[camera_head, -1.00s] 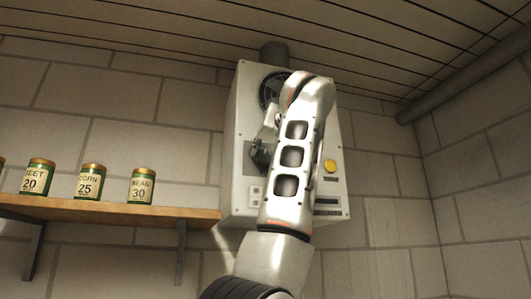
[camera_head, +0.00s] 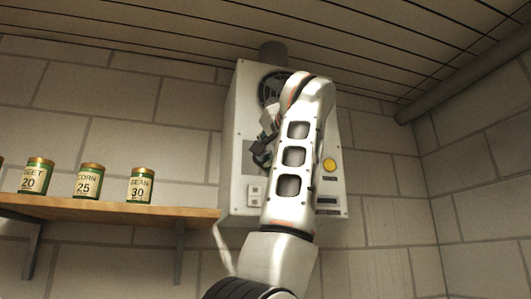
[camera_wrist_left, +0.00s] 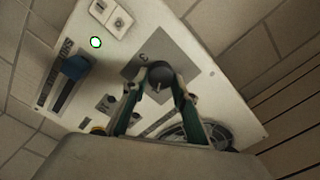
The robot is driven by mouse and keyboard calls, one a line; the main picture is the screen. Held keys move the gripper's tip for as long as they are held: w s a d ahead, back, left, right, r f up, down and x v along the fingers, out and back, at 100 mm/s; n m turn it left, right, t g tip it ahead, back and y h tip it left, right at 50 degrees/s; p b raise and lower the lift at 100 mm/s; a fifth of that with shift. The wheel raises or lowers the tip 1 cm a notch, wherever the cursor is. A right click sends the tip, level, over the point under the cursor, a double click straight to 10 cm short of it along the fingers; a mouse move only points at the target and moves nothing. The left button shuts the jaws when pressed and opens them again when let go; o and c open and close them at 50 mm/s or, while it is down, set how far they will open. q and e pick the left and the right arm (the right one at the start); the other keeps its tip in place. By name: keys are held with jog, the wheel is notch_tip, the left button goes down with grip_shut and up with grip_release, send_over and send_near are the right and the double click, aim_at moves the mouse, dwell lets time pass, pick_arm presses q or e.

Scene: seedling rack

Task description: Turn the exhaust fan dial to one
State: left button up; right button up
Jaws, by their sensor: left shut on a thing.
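The exhaust fan dial (camera_wrist_left: 159,75) is a dark round knob on a grey plate in the left wrist view. A numeral shows on the plate beside it; I cannot read the dial's setting clearly. My left gripper (camera_head: 262,156) is at the left part of the pale control box (camera_head: 240,195), and its green fingers (camera_wrist_left: 157,88) are shut on the dial, one on each side. In the head view the gripper and arm hide most of the dial. My right gripper is in neither view.
The box also bears a fan grille (camera_wrist_left: 205,135), a white switch (camera_wrist_left: 108,15), a green lamp (camera_wrist_left: 95,42), a blue slider knob (camera_wrist_left: 75,66) and a yellow button (camera_head: 330,165). A wooden shelf (camera_head: 120,211) with several labelled cans stands left of the box.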

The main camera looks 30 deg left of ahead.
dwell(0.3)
pick_arm(q)
jog(key=o, duration=1.1)
jog(key=shift+a, duration=0.1)
